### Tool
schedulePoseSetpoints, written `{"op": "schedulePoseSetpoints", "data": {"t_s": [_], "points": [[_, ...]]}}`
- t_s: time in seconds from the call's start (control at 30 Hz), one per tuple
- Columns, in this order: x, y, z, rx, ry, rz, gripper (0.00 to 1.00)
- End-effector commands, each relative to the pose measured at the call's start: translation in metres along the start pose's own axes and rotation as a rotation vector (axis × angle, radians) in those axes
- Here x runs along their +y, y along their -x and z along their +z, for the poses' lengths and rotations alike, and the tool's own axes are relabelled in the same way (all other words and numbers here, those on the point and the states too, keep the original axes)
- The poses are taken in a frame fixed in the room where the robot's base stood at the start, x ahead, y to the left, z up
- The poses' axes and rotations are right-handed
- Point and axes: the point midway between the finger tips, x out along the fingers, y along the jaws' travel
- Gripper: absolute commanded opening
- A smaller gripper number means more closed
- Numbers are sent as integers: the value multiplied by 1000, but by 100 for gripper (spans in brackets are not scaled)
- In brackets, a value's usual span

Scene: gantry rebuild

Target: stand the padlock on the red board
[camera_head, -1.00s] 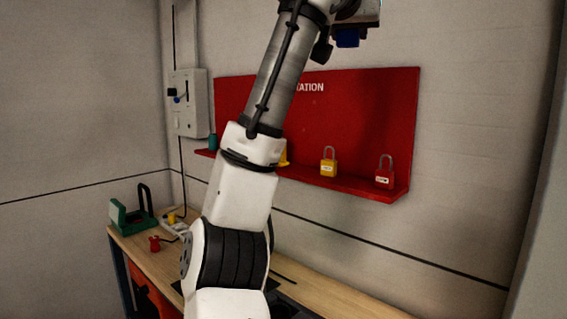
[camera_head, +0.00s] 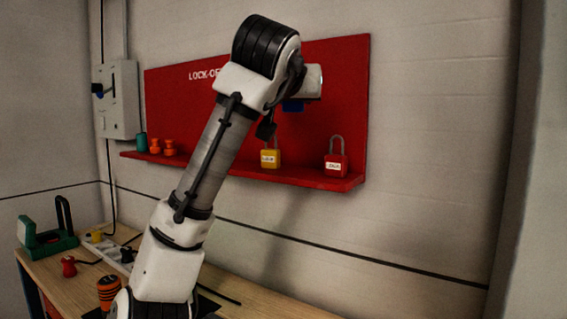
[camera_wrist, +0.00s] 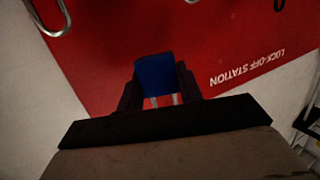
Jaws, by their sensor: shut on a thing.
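The red board (camera_head: 225,110), a lock-off station with a ledge along its bottom, hangs on the wall. A yellow padlock (camera_head: 270,157) and a red padlock (camera_head: 336,160) stand upright on the ledge. My gripper (camera_wrist: 158,78) is shut on a blue block, seemingly a padlock body (camera_wrist: 155,72); two pale bars below it look like its shackle. In the head view the blue padlock (camera_head: 292,106) shows small, in front of the board and above the ledge, between the two standing padlocks in the picture. My arm hides most of the fingers there.
Orange pieces (camera_head: 162,147) and a teal piece (camera_head: 141,142) stand at the ledge's left end. Ledge room shows between the yellow and red padlocks. Below is a wooden bench with a green frame (camera_head: 45,245). A grey box (camera_head: 117,100) hangs left.

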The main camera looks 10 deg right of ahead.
Motion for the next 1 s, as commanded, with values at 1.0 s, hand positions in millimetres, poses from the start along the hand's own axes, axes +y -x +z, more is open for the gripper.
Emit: {"op": "schedulePoseSetpoints", "data": {"t_s": [1.0], "points": [[2, -22, 114, 1, 1, 1, 12]]}}
